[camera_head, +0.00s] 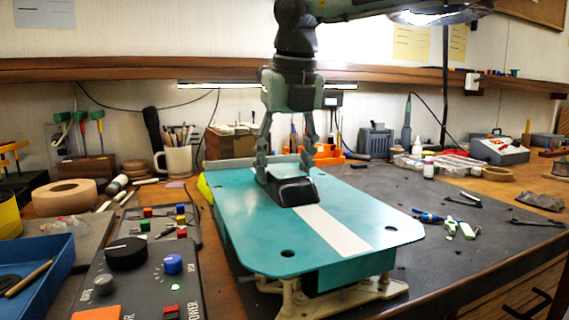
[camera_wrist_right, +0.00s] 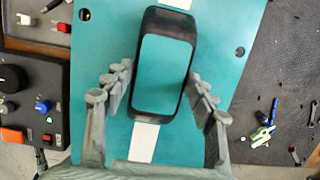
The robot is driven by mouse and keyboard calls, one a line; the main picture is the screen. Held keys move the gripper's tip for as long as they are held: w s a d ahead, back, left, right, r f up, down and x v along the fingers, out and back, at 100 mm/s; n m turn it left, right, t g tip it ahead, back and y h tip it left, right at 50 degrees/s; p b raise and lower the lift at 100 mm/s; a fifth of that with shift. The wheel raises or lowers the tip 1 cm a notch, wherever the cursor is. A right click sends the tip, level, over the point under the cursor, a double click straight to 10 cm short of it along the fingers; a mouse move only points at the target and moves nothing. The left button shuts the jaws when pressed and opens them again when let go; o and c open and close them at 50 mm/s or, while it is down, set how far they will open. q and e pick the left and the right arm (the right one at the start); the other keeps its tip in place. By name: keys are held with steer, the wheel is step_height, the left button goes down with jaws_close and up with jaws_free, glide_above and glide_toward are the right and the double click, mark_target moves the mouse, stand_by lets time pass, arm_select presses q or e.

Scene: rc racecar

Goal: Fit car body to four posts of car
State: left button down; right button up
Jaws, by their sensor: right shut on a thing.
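The car body (camera_head: 345,205) is a flat teal plate with a white stripe, a raised black-framed cabin (camera_head: 292,191) and dark round holes near its corners. My right gripper (camera_head: 280,180) comes down from above and is shut on the cabin. In the right wrist view, the fingers (camera_wrist_right: 163,82) lie on both sides of the black cabin frame (camera_wrist_right: 165,65). A beige piece with arms (camera_head: 290,298), seemingly part of the car, shows under the near end of the body. No posts show through the visible holes; the rest of the car is hidden. My left gripper is not in view.
A control box (camera_head: 140,275) with knobs and a blue tray (camera_head: 35,270) stand at the left. A dark mat (camera_head: 440,190) on the right holds small tools (camera_head: 455,222). A mug of pencils (camera_head: 175,160) and other items line the back.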

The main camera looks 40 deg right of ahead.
mark_target(291, 176)
steer(key=shift+f+b, duration=0.9)
steer(key=shift+f, duration=0.3)
steer(key=o, duration=1.2)
steer(key=shift+o, duration=0.2)
steer(key=v, duration=1.2)
steer(key=shift+r, duration=0.1)
